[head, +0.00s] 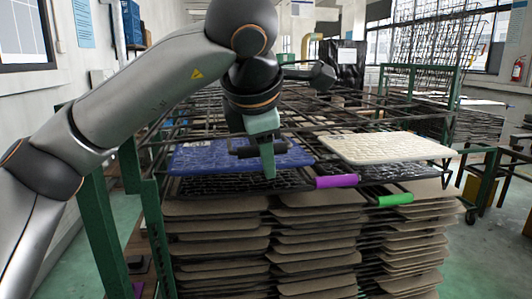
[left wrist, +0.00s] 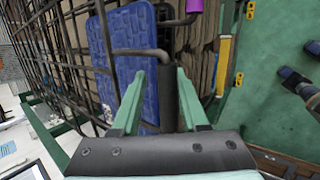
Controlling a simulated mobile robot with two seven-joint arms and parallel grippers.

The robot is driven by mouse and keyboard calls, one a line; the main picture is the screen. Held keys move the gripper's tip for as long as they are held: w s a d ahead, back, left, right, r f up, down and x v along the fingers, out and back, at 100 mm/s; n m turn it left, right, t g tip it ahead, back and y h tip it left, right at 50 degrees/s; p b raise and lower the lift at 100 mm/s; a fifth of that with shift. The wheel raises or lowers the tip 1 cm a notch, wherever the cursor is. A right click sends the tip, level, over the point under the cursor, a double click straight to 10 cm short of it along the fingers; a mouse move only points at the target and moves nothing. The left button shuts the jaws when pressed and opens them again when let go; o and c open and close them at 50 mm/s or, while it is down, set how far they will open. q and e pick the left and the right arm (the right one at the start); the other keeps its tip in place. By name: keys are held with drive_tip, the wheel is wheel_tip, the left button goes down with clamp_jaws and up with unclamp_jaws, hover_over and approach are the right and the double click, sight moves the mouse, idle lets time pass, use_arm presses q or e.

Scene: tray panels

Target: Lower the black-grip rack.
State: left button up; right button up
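The rack's black grip (head: 244,151) is at the front of the cart, by the blue panel (head: 190,158). In the left wrist view the black grip (left wrist: 168,98) lies between the two green fingers, at the end of a bent dark bar. My left gripper (head: 266,165) comes down over it from above. Its fingers (left wrist: 160,82) are apart, with a gap showing between the left finger and the grip. The right finger is close to it; contact cannot be told. The blue panel (left wrist: 130,50) also shows in the left wrist view. My right gripper is out of view.
A purple grip (head: 336,181) and a green grip (head: 395,200) stick out to the right. A cream panel (head: 385,147) lies on the right rack. Stacks of brown sheets (head: 315,245) fill the space below. A green post (head: 152,205) stands at the left.

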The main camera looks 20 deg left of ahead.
use_arm(q)
drive_tip(key=shift+o, duration=0.7)
drive_tip(key=shift+r, duration=0.1)
drive_tip(key=v, duration=1.2)
drive_tip(key=shift+s, duration=0.25)
drive_tip(key=shift+r, duration=0.1)
